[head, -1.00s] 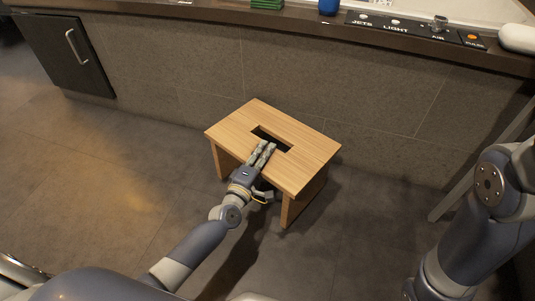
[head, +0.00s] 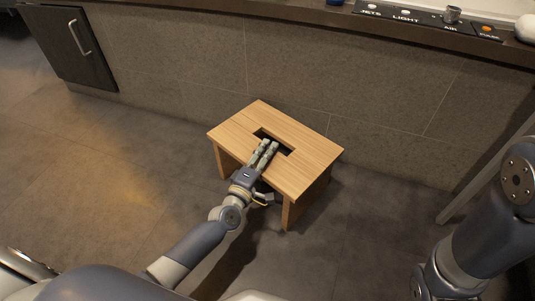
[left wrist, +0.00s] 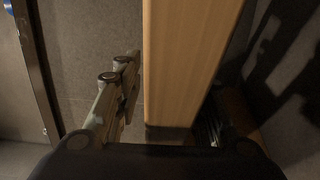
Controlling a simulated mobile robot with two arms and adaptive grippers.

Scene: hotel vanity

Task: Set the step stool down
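The step stool (head: 300,168) is light wood with a dark rectangular slot in its top. It is upright in the middle of the head view, in front of the tiled wall. My left gripper (head: 267,148) reaches it from the near side. Fingers lie over the top at the slot, and another part of the gripper is under the top. In the left wrist view the stool's board (left wrist: 180,65) stands between the fingers, and the gripper is shut on it. I cannot tell whether the legs touch the floor. My right gripper is out of view.
The dark tiled floor (head: 110,190) is clear around the stool. The tiled wall (head: 290,75) and the ledge with a control panel (head: 425,18) stand behind it. A dark cabinet door (head: 68,45) is at the far left. A slanted grey bar (head: 480,180) is at the right.

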